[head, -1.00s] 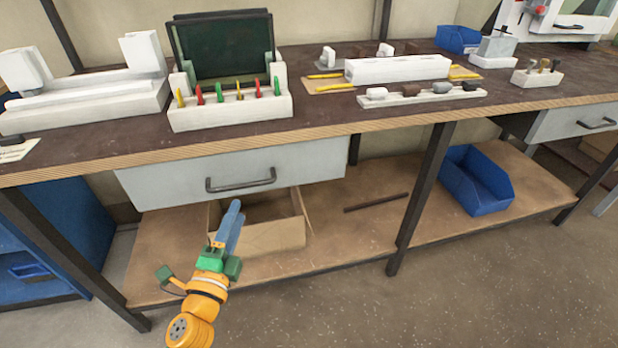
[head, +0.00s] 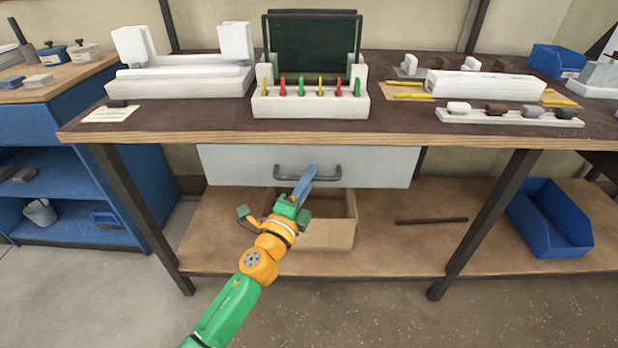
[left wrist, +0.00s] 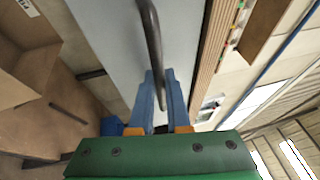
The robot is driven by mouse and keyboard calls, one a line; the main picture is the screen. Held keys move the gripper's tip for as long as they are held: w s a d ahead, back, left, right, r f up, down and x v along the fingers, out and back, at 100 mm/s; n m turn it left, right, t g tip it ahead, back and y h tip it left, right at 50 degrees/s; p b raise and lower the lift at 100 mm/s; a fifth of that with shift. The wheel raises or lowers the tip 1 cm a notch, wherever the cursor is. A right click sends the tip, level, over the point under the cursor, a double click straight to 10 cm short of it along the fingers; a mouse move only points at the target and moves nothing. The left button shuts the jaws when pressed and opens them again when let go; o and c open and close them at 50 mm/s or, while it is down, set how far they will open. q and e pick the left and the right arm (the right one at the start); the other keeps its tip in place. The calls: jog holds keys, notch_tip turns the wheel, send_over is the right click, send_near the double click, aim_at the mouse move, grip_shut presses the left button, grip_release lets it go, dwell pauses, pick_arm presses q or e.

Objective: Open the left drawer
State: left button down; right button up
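The left drawer (head: 375,166) is a light grey front under the bench top and looks closed. Its dark bar handle (head: 326,179) is at the middle of the front. My left gripper (head: 311,170) is at this handle, its blue fingers pointing up at the drawer front and overlapping the handle's middle. In the left wrist view the handle (left wrist: 152,35) runs down between the two blue fingers (left wrist: 160,74), which stand apart with a gap. Whether they touch the bar is unclear. My right gripper is not in view.
The bench top (head: 222,118) above carries a white rack (head: 310,105) of coloured pieces and white fixtures. An open cardboard box (head: 330,235) sits on the lower shelf below the drawer. A dark bench leg (head: 490,220) stands right, and a blue bin (head: 550,222) beyond it.

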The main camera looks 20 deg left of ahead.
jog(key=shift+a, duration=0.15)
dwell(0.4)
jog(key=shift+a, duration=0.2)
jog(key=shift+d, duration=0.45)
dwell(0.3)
pick_arm(q)
jog(key=shift+d, duration=0.1)
